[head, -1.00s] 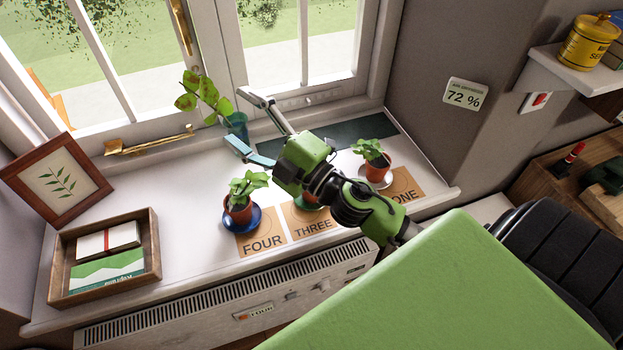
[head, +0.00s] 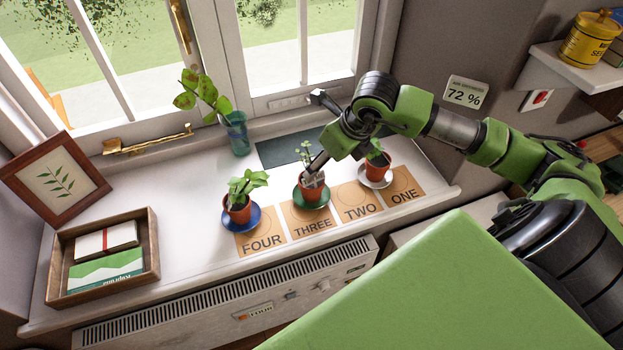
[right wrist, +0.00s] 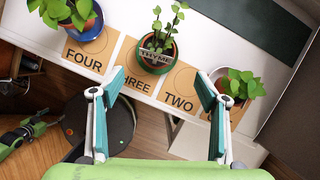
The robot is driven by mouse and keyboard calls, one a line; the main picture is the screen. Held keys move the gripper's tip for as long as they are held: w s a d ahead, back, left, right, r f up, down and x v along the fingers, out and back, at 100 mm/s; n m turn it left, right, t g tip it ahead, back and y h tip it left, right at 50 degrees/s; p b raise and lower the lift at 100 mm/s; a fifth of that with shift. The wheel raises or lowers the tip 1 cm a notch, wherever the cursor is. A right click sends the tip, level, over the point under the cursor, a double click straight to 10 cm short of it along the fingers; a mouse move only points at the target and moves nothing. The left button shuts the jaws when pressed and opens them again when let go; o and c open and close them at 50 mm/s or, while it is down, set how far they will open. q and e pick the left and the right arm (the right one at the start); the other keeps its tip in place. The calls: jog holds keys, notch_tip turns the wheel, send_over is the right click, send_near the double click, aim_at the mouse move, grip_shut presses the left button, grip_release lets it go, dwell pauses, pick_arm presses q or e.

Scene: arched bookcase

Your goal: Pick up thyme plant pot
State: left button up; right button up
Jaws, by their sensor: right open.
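The thyme plant pot (head: 311,190) is a terracotta pot with a leafy green sprig, standing upright on a green saucer (head: 324,202) at the card marked THREE. In the right wrist view the pot (right wrist: 155,58) carries a tag reading THYME. My right gripper (head: 322,132) is above and behind the pot in the head view, one finger in front of part of the plant. In the right wrist view its two teal-padded fingers (right wrist: 160,84) are spread wide and empty, with the pot beyond the gap between them.
A potted plant (head: 239,210) on a blue saucer stands left at FOUR. Another (head: 378,168) on a pale saucer stands right, close under my right arm. A glass with a cutting (head: 236,135) stands by the window. A wooden tray (head: 152,255) and picture frame (head: 95,170) are left.

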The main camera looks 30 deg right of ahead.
aim_at(318, 183)
jog(key=b+x, duration=0.3)
jog(key=x, duration=0.5)
jog(key=shift+f+b, duration=0.1)
jog(key=shift+b, duration=0.3)
jog(key=b+x, duration=0.1)
jog(key=x, duration=0.2)
jog(key=b+x, duration=0.1)
jog(key=x, duration=0.1)
jog(key=shift+a+f+b, duration=0.2)
jog(key=shift+a+b, duration=0.05)
jog(key=shift+b, duration=0.05)
jog(key=shift+r, duration=0.1)
jog(key=c, duration=1.4)
